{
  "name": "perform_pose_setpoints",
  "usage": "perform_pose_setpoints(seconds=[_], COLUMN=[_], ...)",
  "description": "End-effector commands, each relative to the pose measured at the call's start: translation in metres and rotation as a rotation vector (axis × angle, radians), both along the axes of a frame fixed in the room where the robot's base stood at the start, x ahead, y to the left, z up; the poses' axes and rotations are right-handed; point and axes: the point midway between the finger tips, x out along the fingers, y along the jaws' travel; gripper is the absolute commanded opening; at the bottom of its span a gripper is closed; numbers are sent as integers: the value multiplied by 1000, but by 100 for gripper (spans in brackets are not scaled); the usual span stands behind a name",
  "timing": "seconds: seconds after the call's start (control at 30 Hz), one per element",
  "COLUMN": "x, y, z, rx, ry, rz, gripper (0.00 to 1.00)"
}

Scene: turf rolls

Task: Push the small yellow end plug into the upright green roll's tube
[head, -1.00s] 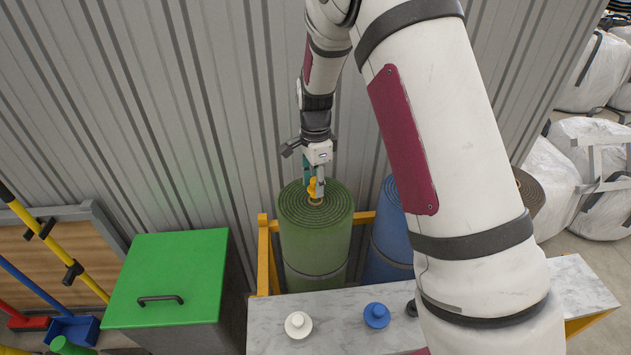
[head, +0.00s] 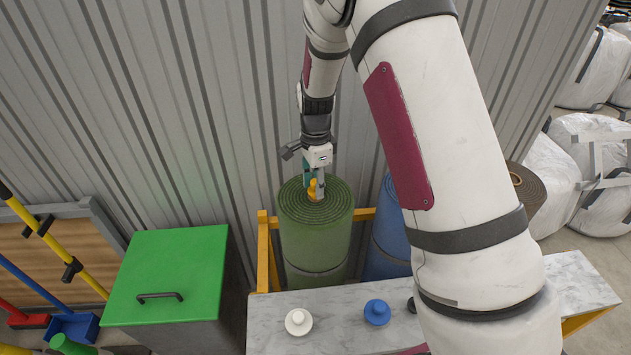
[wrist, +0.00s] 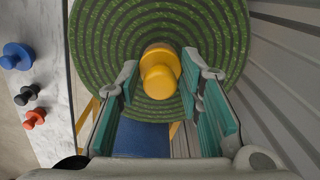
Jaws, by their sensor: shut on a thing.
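The green roll (head: 318,237) stands upright, its spiral top facing up. Its top fills much of the wrist view (wrist: 95,50), with a brown tube rim (wrist: 156,46) at the centre. My gripper (head: 315,187) is over the middle of the roll's top. It is shut on the yellow end plug (wrist: 160,76), which sits between the two teal-lined fingers. The plug (head: 312,190) is at the tube's mouth and covers most of it. Its lower end is hidden, so I cannot tell whether it has entered the tube.
A blue roll (head: 386,245) and a brown roll (head: 527,190) stand to the right. A marble-topped table (head: 345,322) in front holds white (head: 298,322) and blue (head: 377,312) plugs. A green-lidded bin (head: 170,275) stands left. The corrugated wall (head: 200,110) is close behind.

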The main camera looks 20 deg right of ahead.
Motion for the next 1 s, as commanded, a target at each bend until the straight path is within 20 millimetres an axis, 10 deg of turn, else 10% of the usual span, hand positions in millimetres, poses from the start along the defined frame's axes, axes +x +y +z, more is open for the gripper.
perform_pose_setpoints(seconds=[0.6, 0.63, 0.7, 1.0], x=[0, 0, 0, 0], y=[0, 0, 0, 0], z=[-15, -14, -14, -13], rx=[0, 0, 0, 0], ry=[0, 0, 0, 0], rz=[-1, -1, -1, 0], gripper=[6, 40, 56, 57])
